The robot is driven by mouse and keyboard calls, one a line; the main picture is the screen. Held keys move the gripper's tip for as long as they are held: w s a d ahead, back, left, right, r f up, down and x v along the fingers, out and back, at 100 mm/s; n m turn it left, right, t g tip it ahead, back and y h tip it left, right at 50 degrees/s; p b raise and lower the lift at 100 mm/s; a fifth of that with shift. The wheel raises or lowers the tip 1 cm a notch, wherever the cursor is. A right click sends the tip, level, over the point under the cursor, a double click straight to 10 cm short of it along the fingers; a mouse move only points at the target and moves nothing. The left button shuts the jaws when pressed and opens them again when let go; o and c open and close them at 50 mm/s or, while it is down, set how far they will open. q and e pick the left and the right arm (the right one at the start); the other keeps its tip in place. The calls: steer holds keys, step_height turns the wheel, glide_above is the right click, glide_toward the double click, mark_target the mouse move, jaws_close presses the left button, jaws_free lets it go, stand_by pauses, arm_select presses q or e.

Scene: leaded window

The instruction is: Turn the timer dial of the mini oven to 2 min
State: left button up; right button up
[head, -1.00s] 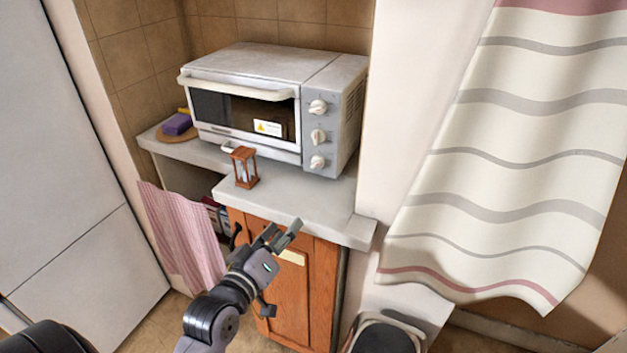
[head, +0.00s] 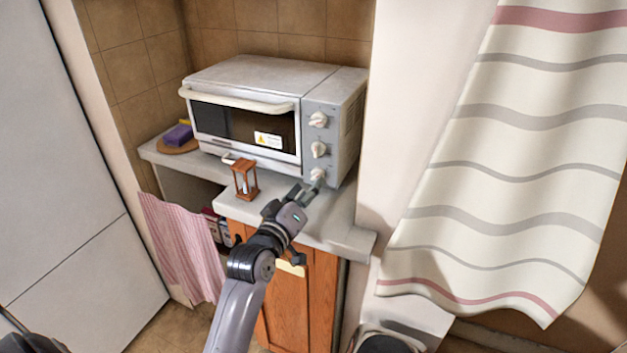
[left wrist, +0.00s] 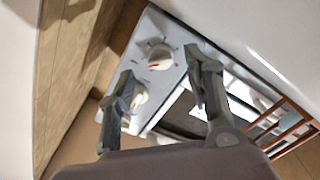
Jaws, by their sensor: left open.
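The mini oven (head: 272,70) stands on the counter, with three pale dials down the right of its front. The top dial (head: 318,119) and middle dial (head: 319,149) are clear in the head view. The lowest dial (head: 316,174) is partly covered by my left gripper (head: 306,190), which is open with its fingertips close in front of it. In the left wrist view, one dial (left wrist: 160,56) with a red mark shows between the open fingers, and another is partly behind a finger. I cannot tell whether a finger touches a dial. Dial labels are too small to read. My right gripper is out of view.
A wooden hourglass (head: 245,179) stands on the counter (head: 335,232), left of my left gripper. A purple sponge (head: 178,135) lies left of the oven. A striped curtain (head: 510,170) hangs at the right, and a pink cloth (head: 182,245) hangs below the counter.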

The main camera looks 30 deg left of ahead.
mark_target(317, 175)
arm_select(q)
steer(key=shift+w+a, duration=0.1)
steer(key=shift+w, duration=1.7)
steer(key=shift+c, duration=0.3)
jaws_close()
